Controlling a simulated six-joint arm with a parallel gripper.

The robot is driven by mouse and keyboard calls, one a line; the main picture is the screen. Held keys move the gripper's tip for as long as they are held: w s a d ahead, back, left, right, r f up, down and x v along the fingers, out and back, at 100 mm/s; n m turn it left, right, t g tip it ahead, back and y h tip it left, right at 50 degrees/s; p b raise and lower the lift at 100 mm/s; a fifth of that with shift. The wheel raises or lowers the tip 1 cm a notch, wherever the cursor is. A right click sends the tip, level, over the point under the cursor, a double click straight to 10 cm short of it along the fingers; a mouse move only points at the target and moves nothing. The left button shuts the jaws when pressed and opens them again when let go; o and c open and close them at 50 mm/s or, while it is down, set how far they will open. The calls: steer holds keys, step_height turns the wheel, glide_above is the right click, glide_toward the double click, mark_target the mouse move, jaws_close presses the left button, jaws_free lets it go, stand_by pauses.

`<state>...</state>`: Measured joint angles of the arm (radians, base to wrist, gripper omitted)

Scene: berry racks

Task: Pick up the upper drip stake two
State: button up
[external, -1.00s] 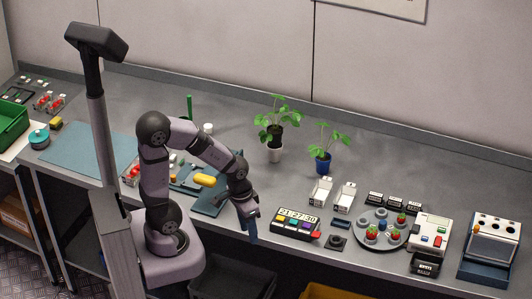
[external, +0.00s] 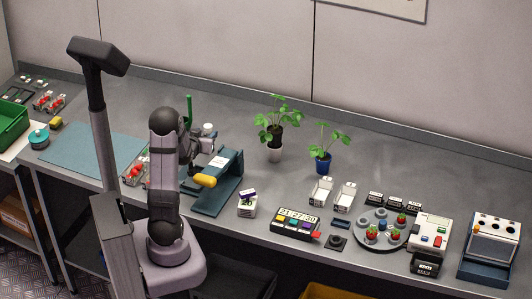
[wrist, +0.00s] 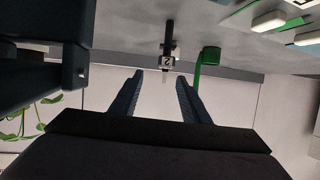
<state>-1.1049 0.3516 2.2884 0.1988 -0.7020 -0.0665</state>
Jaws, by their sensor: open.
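In the wrist view, a thin dark stake (wrist: 168,40) with a small white number tag, which looks like a 2, shows ahead of the fingertips, just right of the middle of the gap. I take it as the drip stake; its pale tip points into the gap. My gripper (wrist: 158,80) is open and empty, its two dark fingers on either side of that line. A green post with a curled end (wrist: 207,58) is right of the stake. In the external view the green post (external: 189,108) stands behind my arm; my gripper is largely hidden there and I cannot make out the stake.
In the wrist view a large dark block (wrist: 45,75) fills the left side. Two potted plants (external: 275,153) stand further right. A blue mat (external: 90,148) lies at the left.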

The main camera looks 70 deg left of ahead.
steer(key=shift+s+a+f, duration=0.1)
steer(key=shift+s+f, duration=0.2)
steer(key=shift+f, duration=0.25)
steer(key=shift+s+a+f, duration=0.1)
steer(key=shift+s+f, duration=0.2)
steer(key=shift+f, duration=0.2)
steer(key=shift+p+x, duration=1.2)
steer(key=shift+x, duration=2.45)
steer(key=shift+w+d+f, duration=0.1)
steer(key=shift+w+d, duration=0.05)
jaws_close()
